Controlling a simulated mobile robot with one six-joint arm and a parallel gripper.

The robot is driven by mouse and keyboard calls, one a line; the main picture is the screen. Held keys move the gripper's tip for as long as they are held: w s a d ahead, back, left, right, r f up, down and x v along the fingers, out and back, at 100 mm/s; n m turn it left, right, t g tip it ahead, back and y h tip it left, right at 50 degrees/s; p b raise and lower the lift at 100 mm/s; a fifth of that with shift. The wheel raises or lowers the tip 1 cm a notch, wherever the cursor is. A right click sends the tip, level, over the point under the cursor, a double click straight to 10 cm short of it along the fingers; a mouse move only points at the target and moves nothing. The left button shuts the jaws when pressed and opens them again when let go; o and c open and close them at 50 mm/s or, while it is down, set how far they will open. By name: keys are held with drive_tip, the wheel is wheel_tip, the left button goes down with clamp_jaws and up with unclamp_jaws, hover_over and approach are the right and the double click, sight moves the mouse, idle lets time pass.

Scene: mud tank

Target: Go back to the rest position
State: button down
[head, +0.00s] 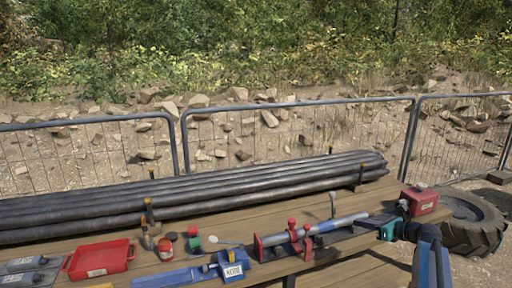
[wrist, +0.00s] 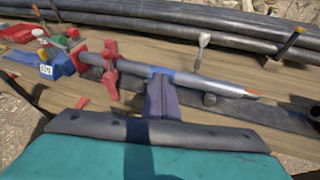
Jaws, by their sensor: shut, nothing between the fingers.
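My gripper (head: 362,221) is at the right part of the wooden bench in the head view, with its teal body to the right of the fingers. In the wrist view its dark fingers (wrist: 160,85) are together and empty. A grey pipe (head: 340,222) with a blue band lies in a red clamp stand (head: 292,240). In the wrist view the pipe (wrist: 215,85) passes just beyond my fingertips. I cannot tell whether they touch it.
Long dark pipes (head: 200,190) lie along the back of the bench. A red tray (head: 100,258), a blue vise (head: 232,264) and small tools stand at left. A red box (head: 420,200) and a tire (head: 470,222) are at right. A metal fence (head: 295,104) stands behind.

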drive_tip(key=s+a+f+n+g+y+b, duration=0.1)
drive_tip(key=s+a+f+g, duration=0.3)
drive_tip(key=a+f, duration=0.85)
drive_tip(key=s+a+f+n+g, duration=0.2)
drive_tip(key=s+a+f, duration=0.3)
drive_tip(key=a+f, duration=0.75)
drive_tip(key=s+a+f+n+g, duration=0.3)
drive_tip(key=s+a+f+g, duration=0.15)
drive_tip(key=s+f, duration=0.7)
drive_tip(key=s+a+f+n+g+h, duration=0.2)
drive_tip(key=s+f+n, duration=0.35)
drive_tip(key=s, duration=0.45)
drive_tip(key=s+a+f+n+g+h, duration=0.15)
drive_tip(key=s+f+n, duration=0.25)
drive_tip(key=s+f, duration=0.5)
drive_tip(key=s+d+n+g+h, duration=0.1)
drive_tip(key=s+d+n+h, duration=0.1)
drive_tip(key=s+d+n, duration=0.2)
drive_tip(key=s+d+r+n+g+h+b, duration=0.1)
drive_tip(key=s+d+n+g+h, duration=0.1)
drive_tip(key=s+d+n, duration=0.3)
drive_tip(key=shift+s+n+h, duration=0.85)
drive_tip(key=shift+s+n, duration=1.3)
drive_tip(key=shift+n, duration=0.8)
drive_tip(key=c, duration=2.5)
unclamp_jaws()
